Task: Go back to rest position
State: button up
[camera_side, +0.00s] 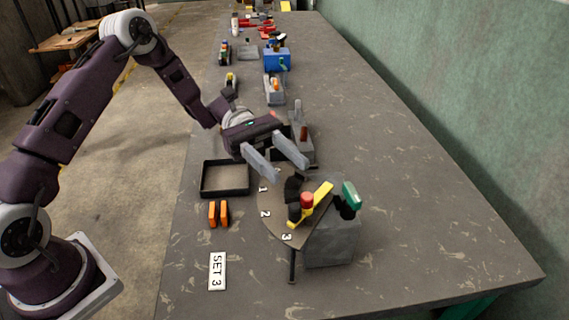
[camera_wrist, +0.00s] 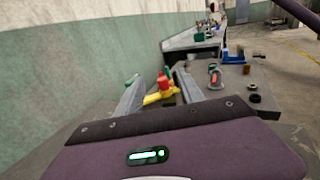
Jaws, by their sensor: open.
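My gripper (camera_side: 275,158) is open, its two pale grey fingers apart with nothing between them in the side view. It hangs above the table, just behind the round numbered plate (camera_side: 271,222). In the wrist view my gripper (camera_wrist: 158,95) shows its two fingers spread. A yellow lever with a red knob (camera_side: 307,201) stands on the plate, apart from the fingers. It also shows beyond the fingers in the wrist view (camera_wrist: 164,85). My arm is bent and reaches from the left over the table.
A black tray (camera_side: 203,192), orange blocks (camera_side: 219,214) and a "SET 3" card (camera_side: 217,271) lie left of the plate. A grey block (camera_side: 335,240) with a green-topped part (camera_side: 351,195) stands at right. Several items line the table behind. The table's right side is clear.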

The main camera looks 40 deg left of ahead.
jog(key=s+a+r+m+y, duration=0.1)
jog(key=s+r+m+y, duration=0.25)
jog(key=s+y, duration=0.2)
jog(key=s+r+m+y, duration=0.2)
jog(key=s+m+y, duration=0.2)
jog(key=s, duration=0.2)
jog(key=s+a+r+m+t+y, duration=0.3)
jog(key=s+a+m+t+y, duration=0.4)
jog(key=s+a+t, duration=0.3)
jog(key=shift+s+a+r+t+y, duration=0.2)
jog(key=shift+s+a+t+y, duration=0.2)
jog(key=shift+a, duration=0.1)
